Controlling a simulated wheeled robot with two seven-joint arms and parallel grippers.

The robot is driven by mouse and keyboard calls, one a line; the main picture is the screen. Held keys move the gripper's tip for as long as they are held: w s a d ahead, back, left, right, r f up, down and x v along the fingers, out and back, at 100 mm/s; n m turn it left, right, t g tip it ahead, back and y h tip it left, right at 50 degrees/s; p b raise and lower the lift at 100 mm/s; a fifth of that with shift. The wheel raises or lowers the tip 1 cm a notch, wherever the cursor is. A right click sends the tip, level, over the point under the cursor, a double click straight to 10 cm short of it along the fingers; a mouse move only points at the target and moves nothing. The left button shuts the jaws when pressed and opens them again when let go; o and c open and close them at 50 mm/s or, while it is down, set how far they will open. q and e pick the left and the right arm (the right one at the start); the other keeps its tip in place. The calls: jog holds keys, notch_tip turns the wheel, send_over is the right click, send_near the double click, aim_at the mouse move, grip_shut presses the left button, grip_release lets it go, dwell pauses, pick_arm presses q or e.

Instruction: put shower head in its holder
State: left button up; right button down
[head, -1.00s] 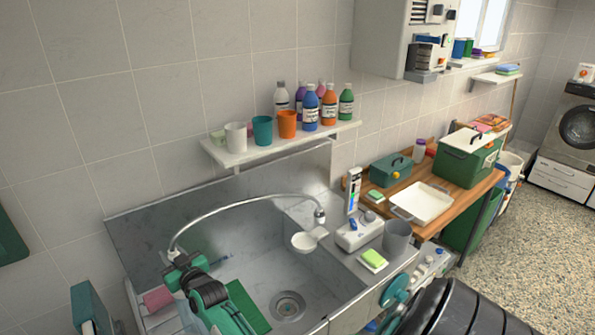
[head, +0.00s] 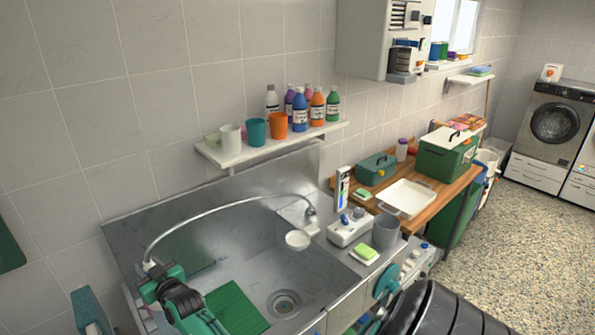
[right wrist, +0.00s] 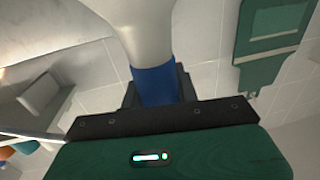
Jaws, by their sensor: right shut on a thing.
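My right gripper (head: 150,276) is at the left end of the sink, above the basin. It is shut on the shower head (head: 148,264), which is mostly hidden in the head view. The right wrist view shows its blue collar (right wrist: 156,84) between the fingers and a pale, wider body beyond it. A pale hose (head: 215,207) arches from the gripper to a fitting at the basin's right back. A white cup-like piece (head: 298,240) is below that fitting; I cannot tell whether it is the holder. My left gripper is not in view.
The metal sink (head: 245,238) holds a green mat (head: 236,306) and a drain (head: 284,303). A wall shelf (head: 232,155) with cups and bottles hangs above. A grey cup (head: 385,231) and green sponge (head: 366,252) stand right of the basin. A dark ribbed drum (head: 440,305) is at front right.

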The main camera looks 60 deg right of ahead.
jog(key=shift+a+f+b, duration=0.3)
jog(key=shift+f+b, duration=0.2)
jog(key=shift+f, duration=0.6)
jog(key=shift+d+f+b, duration=0.2)
jog(key=shift+f+b, duration=0.75)
jog(key=shift+f, duration=0.05)
notch_tip(320, 180, down, 2)
jog(key=shift+a+b, duration=0.1)
jog(key=shift+b, duration=0.6)
jog(key=shift+f+b, duration=1.65)
jog(key=shift+f, duration=0.75)
jog(key=shift+f+b, duration=1.35)
jog(key=shift+f, duration=0.6)
